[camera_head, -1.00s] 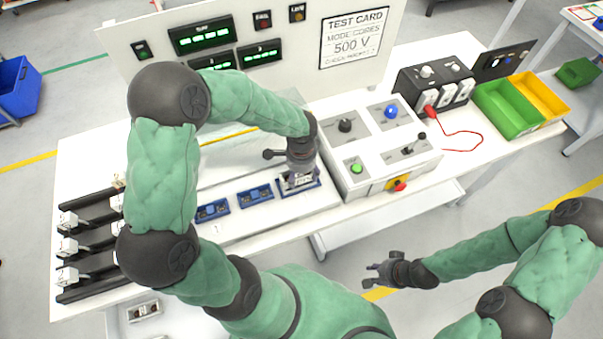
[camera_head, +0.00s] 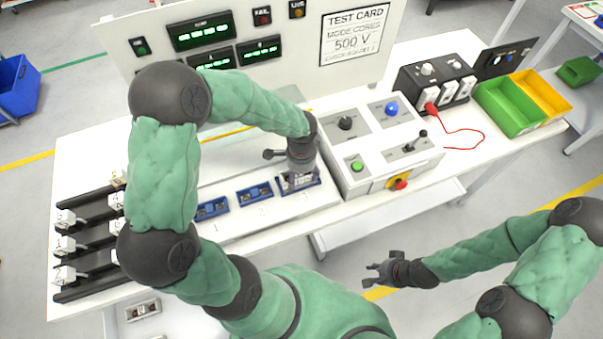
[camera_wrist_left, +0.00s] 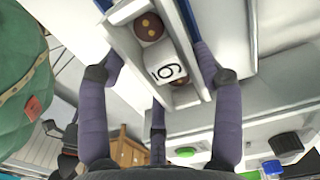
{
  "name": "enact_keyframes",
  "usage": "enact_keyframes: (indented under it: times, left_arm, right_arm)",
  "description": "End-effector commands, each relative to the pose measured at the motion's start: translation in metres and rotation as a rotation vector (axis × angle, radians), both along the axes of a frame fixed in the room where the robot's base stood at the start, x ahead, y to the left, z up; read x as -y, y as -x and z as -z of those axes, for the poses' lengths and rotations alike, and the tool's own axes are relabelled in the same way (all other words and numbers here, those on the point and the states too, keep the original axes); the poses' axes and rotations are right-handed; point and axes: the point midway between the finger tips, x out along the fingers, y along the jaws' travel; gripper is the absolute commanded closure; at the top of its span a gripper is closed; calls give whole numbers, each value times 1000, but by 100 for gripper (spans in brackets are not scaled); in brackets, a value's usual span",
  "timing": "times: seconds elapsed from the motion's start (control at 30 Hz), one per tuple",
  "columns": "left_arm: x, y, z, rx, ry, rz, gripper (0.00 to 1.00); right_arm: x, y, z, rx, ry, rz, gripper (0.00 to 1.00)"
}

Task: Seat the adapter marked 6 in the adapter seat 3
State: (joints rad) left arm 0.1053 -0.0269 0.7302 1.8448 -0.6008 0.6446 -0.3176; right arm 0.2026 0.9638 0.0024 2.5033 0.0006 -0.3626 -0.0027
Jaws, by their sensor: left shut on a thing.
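The adapter marked 6 (camera_wrist_left: 166,71) is a white block with brown round parts, seen close up in the left wrist view between my fingers. My left gripper (camera_head: 300,166) is shut on it and holds it upright at the rightmost blue seat (camera_head: 313,184), taken as adapter seat 3. The adapter's lower end (camera_head: 295,182) is at that seat; whether it is fully down in it I cannot tell. Two other blue seats, the middle one (camera_head: 255,193) and the left one (camera_head: 212,209), hold no adapter. My right gripper (camera_head: 378,272) is open and empty, off the table's front.
A white control box (camera_head: 368,150) with knobs and buttons stands just right of the seat. Dark racks (camera_head: 88,260) with white adapters are at the left. A test panel (camera_head: 285,50) stands behind. Green (camera_head: 512,112) and yellow bins (camera_head: 545,98) are at the far right.

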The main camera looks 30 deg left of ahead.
Motion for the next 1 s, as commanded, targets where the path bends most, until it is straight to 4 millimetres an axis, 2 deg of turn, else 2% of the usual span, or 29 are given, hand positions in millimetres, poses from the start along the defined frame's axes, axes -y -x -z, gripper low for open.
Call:
enact_keyframes:
  times: [0.67,0.7,0.77,1.0]
  left_arm:
    - [0,0,18,1,0,0,72]
    - [0,0,17,1,0,0,23]
    - [0,0,17,1,0,0,7]
    - [0,0,17,0,0,0,7]
  right_arm:
    - [0,0,15,0,0,0,70]
    - [0,0,14,0,0,0,70]
    - [0,0,14,0,0,0,70]
    - [0,0,14,0,0,0,70]
